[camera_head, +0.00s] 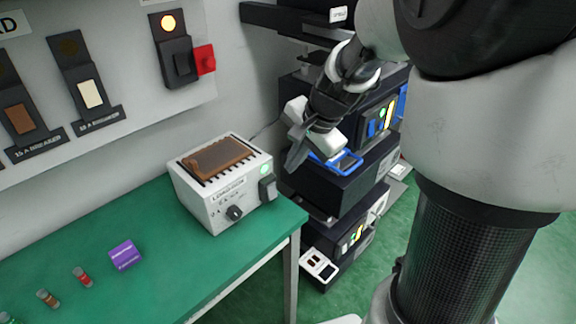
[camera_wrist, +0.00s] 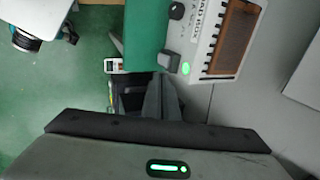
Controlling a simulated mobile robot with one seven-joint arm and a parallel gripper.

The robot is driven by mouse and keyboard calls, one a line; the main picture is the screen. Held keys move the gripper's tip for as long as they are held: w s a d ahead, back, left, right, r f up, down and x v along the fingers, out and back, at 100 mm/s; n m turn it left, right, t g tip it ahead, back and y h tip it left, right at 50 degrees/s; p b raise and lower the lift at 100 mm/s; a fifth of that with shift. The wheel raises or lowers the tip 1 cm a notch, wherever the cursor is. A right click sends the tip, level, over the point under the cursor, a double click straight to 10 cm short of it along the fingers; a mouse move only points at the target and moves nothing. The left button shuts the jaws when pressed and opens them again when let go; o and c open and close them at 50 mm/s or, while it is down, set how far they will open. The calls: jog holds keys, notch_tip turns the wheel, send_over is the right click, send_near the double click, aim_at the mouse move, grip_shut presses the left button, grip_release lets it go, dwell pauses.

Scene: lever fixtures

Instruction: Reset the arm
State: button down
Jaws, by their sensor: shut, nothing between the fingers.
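My arm reaches across the right side of the head view, bent at the elbow, with my gripper (camera_head: 296,156) pointing down past the right end of the load box. My gripper is shut and empty. In the wrist view its dark fingers (camera_wrist: 160,101) are together, above the gripper body with its green light. The grey-white load box (camera_head: 220,180) sits on the green table, with a brown grille on top, a black knob and a black switch on its front. It also shows in the wrist view (camera_wrist: 208,35), at the top right. No contact with my gripper is visible.
The green table (camera_head: 170,245) carries a purple block (camera_head: 125,255) and several small coloured cylinders. A wall panel (camera_head: 110,60) holds breakers, one with a red tab (camera_head: 204,59). A black equipment rack (camera_head: 340,185) stands behind and below my gripper. The table's front middle is clear.

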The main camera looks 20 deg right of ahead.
jog(key=shift+s+r, duration=0.1)
jog(key=shift+r, duration=0.2)
jog(key=s+a+r+n+t+h+p, duration=0.1)
jog(key=s+a+r+n+h+p, duration=0.1)
jog(key=s+r+n+p, duration=0.6)
jog(key=s+r+n, duration=0.4)
jog(key=s+r, duration=0.5)
jog(key=s, duration=0.2)
jog(key=shift+s+a+p, duration=0.35)
